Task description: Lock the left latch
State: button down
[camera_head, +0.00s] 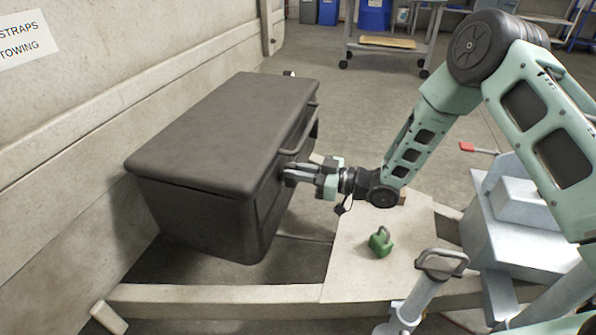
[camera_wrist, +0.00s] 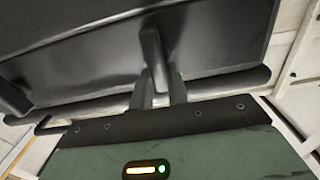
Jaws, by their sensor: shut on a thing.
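A black box (camera_head: 215,140) with its lid down lies along the left wall in the head view. My gripper (camera_head: 286,175) is at the box's front face, toward the near end. In the wrist view, a narrow dark tab, which looks like the left latch (camera_wrist: 153,50), stands out from the dark box face. My gripper (camera_wrist: 160,88) is shut on this latch, with one finger on each side. In the head view the fingers hide the latch, and I cannot tell whether it is fastened.
A handle (camera_head: 301,134) sits on the box front beyond my gripper. A green padlock (camera_head: 380,243) stands on the pale plate (camera_head: 350,280) of the trailer frame. A metal coupler (camera_head: 440,262) rises at the near right. Open floor lies behind the box, before a wheeled cart (camera_head: 390,42).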

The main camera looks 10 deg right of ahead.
jog(key=m+p, duration=0.1)
jog(key=m, duration=0.1)
jog(key=m+p, duration=0.2)
jog(key=m, duration=0.1)
jog(key=w+m+p, duration=0.1)
jog(key=m, duration=0.2)
jog(key=shift+d+f+p, duration=0.2)
jog(key=shift+d+p, duration=0.1)
jog(key=shift+w+d+f+m+p, duration=0.1)
jog(key=shift+f+m+p, duration=0.15)
jog(key=shift+m, duration=1.4)
jog(key=shift+w+a+f+m+p, duration=0.15)
jog(key=shift+f+m, duration=0.15)
jog(key=shift+m, duration=1.4)
jog(key=shift+w+d+f+m+p, duration=0.15)
jog(key=shift+f+m+p, duration=0.1)
jog(key=shift+m, duration=1.4)
jog(key=shift+s, duration=0.15)
jog(key=c, duration=1.4)
grip_release()
jog(key=shift+o, duration=0.2)
jog(key=p+v, duration=0.2)
jog(key=v, duration=1.5)
jog(key=shift+d, duration=0.2)
